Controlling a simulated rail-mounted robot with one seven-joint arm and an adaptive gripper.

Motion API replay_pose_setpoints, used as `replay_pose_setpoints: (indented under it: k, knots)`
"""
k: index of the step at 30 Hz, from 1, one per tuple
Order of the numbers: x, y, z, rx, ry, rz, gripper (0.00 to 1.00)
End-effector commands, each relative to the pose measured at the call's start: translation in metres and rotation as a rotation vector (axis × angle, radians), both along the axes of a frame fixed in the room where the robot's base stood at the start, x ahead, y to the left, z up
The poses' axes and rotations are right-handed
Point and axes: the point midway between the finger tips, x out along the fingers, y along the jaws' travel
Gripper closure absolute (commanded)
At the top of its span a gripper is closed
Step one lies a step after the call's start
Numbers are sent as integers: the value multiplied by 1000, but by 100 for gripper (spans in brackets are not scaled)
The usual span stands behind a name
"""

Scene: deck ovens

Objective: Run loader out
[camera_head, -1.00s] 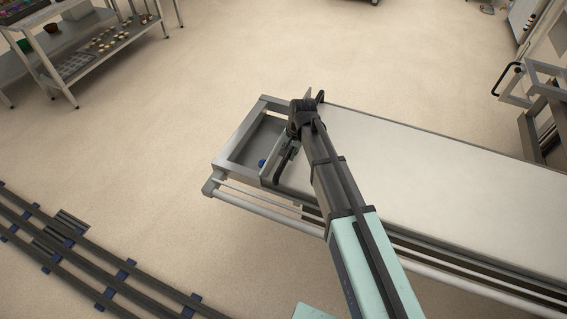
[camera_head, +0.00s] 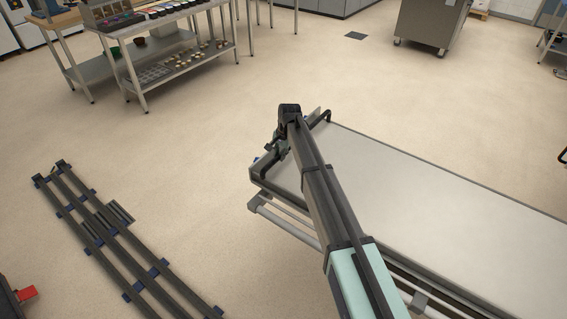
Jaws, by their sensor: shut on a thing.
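The loader (camera_head: 430,205) is a long pale flat belt in a grey metal frame, running from the middle of the view to the lower right. My gripper (camera_head: 283,140) is at the loader's far left end, by the dark bar (camera_head: 262,170) across that end. It is shut on the loader's end part, though the fingers are small and partly hidden by my arm. Lower rails (camera_head: 282,225) of the loader's frame show below its near left side.
Dark floor rails with blue clamps (camera_head: 110,225) lie at the left. A metal table with trays and small items (camera_head: 180,60) stands at the upper left. A wheeled steel cabinet (camera_head: 430,22) is at the back. Open floor (camera_head: 200,140) lies between the rails, table and loader.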

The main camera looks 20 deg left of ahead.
Motion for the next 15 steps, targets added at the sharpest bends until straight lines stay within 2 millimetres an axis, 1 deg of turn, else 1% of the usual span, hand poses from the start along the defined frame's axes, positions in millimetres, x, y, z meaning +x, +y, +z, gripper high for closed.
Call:
replay_pose_setpoints:
  k: [1,4,9,15]
  knots:
    - [6,12,0,8,-2,1,100]
    - [11,20,1,8,-2,-3,100]
    - [15,28,1,7,-2,-6,100]
    - [16,31,2,8,-4,-7,100]
